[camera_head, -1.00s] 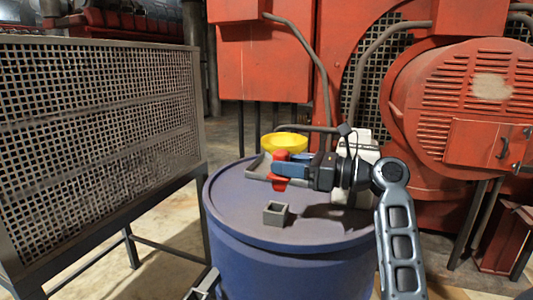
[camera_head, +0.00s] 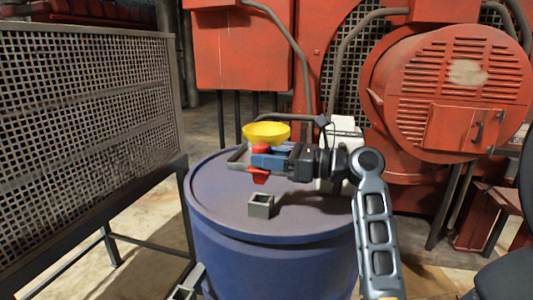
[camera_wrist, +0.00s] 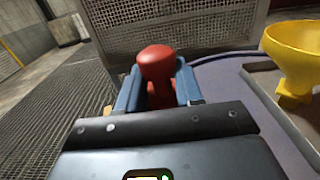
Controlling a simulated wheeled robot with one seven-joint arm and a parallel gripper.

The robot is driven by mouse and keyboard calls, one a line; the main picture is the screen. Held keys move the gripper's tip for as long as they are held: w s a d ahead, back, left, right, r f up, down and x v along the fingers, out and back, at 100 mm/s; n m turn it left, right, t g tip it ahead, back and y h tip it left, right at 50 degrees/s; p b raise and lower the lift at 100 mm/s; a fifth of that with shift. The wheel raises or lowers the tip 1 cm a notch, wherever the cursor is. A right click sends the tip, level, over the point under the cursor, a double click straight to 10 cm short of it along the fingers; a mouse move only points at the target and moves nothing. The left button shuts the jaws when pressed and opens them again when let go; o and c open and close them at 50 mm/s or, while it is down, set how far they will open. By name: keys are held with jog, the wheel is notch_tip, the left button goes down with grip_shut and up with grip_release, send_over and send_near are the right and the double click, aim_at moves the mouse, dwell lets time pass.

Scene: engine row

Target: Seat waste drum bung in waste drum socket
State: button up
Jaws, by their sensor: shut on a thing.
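My gripper (camera_head: 266,160) is shut on the red waste drum bung (camera_head: 259,177). Blue fingers clasp it, with red showing above and below them. In the wrist view the bung's rounded red head (camera_wrist: 156,62) stands up between the blue fingers; its lower part is hidden. The waste drum socket, a small grey square open-topped box (camera_head: 261,206), stands on the blue drum's lid (camera_head: 225,205). The bung is held above the lid and appears above and behind the socket in the head view, apart from it.
A yellow funnel (camera_head: 267,132) sits at a grey tray (camera_head: 238,158) behind my gripper; it also shows in the wrist view (camera_wrist: 296,52). A white container (camera_head: 343,130) stands at the lid's back right. A mesh guard (camera_head: 80,130) stands left, red machinery (camera_head: 455,90) behind. The front lid is clear.

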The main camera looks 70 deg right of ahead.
notch_tip(320, 180, down, 7)
jog(key=shift+f+b, duration=0.2)
jog(key=shift+b, duration=0.2)
dwell(0.8)
dwell(0.3)
jog(key=o, duration=1.1)
jog(key=shift+o, duration=0.2)
jog(key=shift+s+d+b, duration=0.15)
jog(key=shift+s+b, duration=0.05)
jog(key=shift+s, duration=1.1)
jog(key=shift+s+d+b, duration=0.2)
jog(key=shift+s, duration=1.05)
jog(key=shift+s+d+b, duration=0.15)
jog(key=shift+s+b, duration=0.05)
jog(key=shift+s, duration=1.1)
jog(key=shift+s+f, duration=0.1)
